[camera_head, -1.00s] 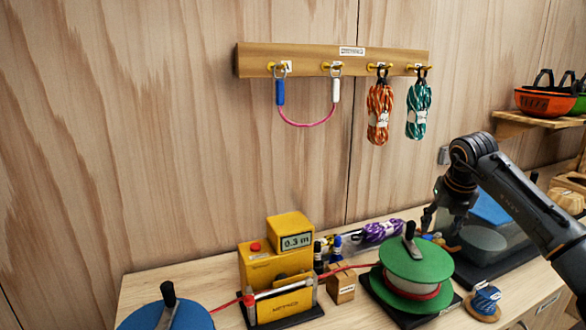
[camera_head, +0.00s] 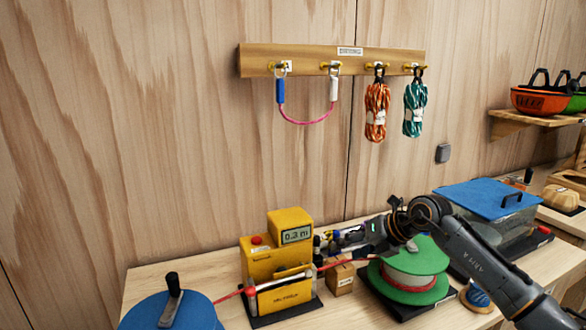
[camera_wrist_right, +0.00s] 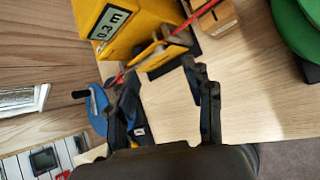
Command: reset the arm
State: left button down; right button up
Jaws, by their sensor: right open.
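My right gripper (camera_head: 372,245) reaches in from the right over the bench, beside the green spool (camera_head: 413,262) and to the right of the yellow length meter (camera_head: 277,263). In the right wrist view, its two dark fingers (camera_wrist_right: 158,75) stand apart with nothing between them. The meter (camera_wrist_right: 128,25) shows ahead of the fingers, its display reading 0.3 m. A thin red cord (camera_head: 345,264) passes from the blue spool through the meter toward the green spool. My arm partly hides the green spool and the items behind it. My left gripper is not in view.
A blue spool (camera_head: 190,315) stands at the front left and a small wooden block (camera_head: 340,279) beside the meter. A blue-lidded clear box (camera_head: 487,197) is at the right. A wall rack (camera_head: 305,62) holds a pink sling and two rope bundles.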

jog(key=s+a+y, duration=0.4)
jog(key=a+y, duration=0.2)
jog(key=a, duration=0.5)
jog(key=s+r+m+t+y, duration=0.35)
jog(key=r+m+t, duration=0.25)
jog(key=m+t, duration=0.25)
jog(key=s+d+f+m+t+h, duration=0.1)
jog(key=s+d+f+m+h, duration=0.3)
jog(key=d+f+m+h, duration=0.6)
jog(key=s+d+f+m+t+h, duration=0.1)
jog(key=s+d+f+m+h, duration=0.45)
jog(key=m, duration=0.65)
jog(key=s+d+f+m+g, duration=0.1)
jog(key=s+f+m+g, duration=0.1)
jog(key=s+f+g, duration=0.8)
jog(key=s+d+f+m+g, duration=0.25)
jog(key=s+f, duration=0.35)
jog(key=s, duration=1)
notch_tip(320, 180, down, 28)
jog(key=s+a+g, duration=0.1)
jog(key=s+g, duration=0.1)
jog(key=s, duration=0.1)
jog(key=s+d+f+g+h, duration=0.1)
jog(key=s+d+f, duration=0.2)
jog(key=s+f, duration=1.1)
jog(key=shift+s, duration=0.85)
